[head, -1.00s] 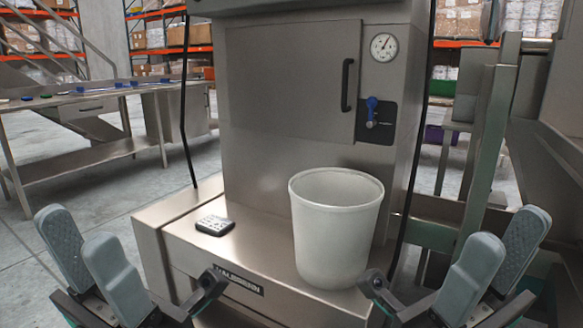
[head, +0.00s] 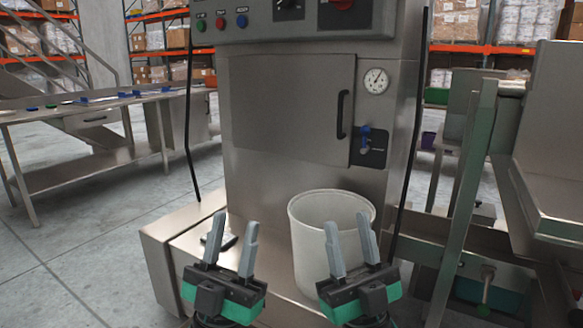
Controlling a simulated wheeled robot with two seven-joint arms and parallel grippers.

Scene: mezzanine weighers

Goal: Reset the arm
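My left gripper (head: 232,246) is low in the head view, left of centre. Its two grey fingers point up and stand apart with nothing between them. My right gripper (head: 351,247) is beside it to the right, fingers also apart and empty. It is in front of the white bin (head: 305,209) and hides part of it. The bin stands upright on the machine's metal ledge (head: 188,238).
A steel machine cabinet (head: 290,110) with a gauge (head: 376,80) and a blue valve handle (head: 365,140) stands ahead. A steel table (head: 90,112) is at the left. Green-grey framework (head: 462,200) stands close on the right. Open floor (head: 60,240) lies at the left.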

